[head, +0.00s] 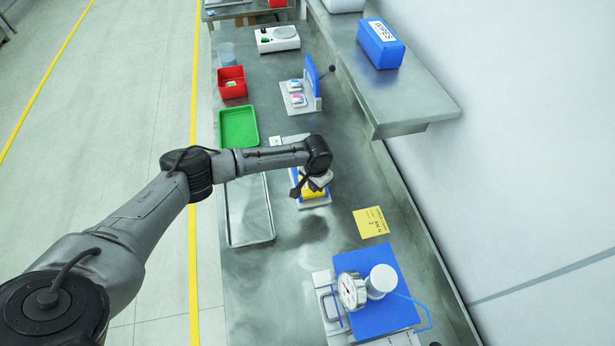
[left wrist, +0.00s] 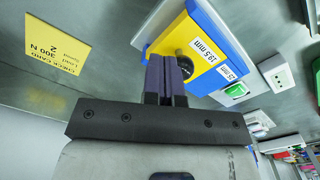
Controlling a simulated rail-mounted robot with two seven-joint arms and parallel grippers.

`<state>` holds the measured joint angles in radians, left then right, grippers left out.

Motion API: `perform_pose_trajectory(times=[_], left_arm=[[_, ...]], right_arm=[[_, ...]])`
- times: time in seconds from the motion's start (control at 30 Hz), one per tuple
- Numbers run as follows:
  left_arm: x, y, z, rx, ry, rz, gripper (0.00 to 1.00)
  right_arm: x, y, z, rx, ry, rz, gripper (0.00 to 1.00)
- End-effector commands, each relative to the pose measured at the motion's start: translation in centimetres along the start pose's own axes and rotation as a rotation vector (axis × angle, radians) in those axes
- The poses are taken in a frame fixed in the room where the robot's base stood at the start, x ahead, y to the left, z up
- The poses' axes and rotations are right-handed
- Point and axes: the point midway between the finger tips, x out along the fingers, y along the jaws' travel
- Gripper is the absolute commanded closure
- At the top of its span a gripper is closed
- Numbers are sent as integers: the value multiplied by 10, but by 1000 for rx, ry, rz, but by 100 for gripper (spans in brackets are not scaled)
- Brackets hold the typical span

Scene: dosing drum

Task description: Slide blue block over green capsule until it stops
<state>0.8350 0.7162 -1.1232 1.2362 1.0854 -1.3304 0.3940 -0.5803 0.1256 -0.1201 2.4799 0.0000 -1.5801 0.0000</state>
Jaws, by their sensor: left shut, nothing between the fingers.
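A fixture with yellow and blue parts on a white base (head: 314,203) stands on the bench, mostly covered by my left gripper (head: 312,188) in the head view. In the left wrist view its yellow part (left wrist: 184,38) bears a 19.5 mm label and a black knob. Beside it is a blue part (left wrist: 208,78) with a smaller label. A small green piece (left wrist: 237,90) sits at the end by the blue part; I cannot tell surely that it is the capsule. My left gripper (left wrist: 166,60) is shut and empty, its fingertips close to the knob; contact is unclear. My right gripper is out of view.
A metal tray (head: 250,212), green tray (head: 238,127) and red bin (head: 232,83) stand left and behind. A raised shelf (head: 410,95) overhangs the right side.

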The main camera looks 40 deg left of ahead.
Motion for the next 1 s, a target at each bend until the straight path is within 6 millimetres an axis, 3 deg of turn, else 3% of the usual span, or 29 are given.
perform_pose_trajectory(times=[1.0], left_arm=[[30,0,0,0,0,1,100]], right_arm=[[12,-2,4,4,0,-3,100]])
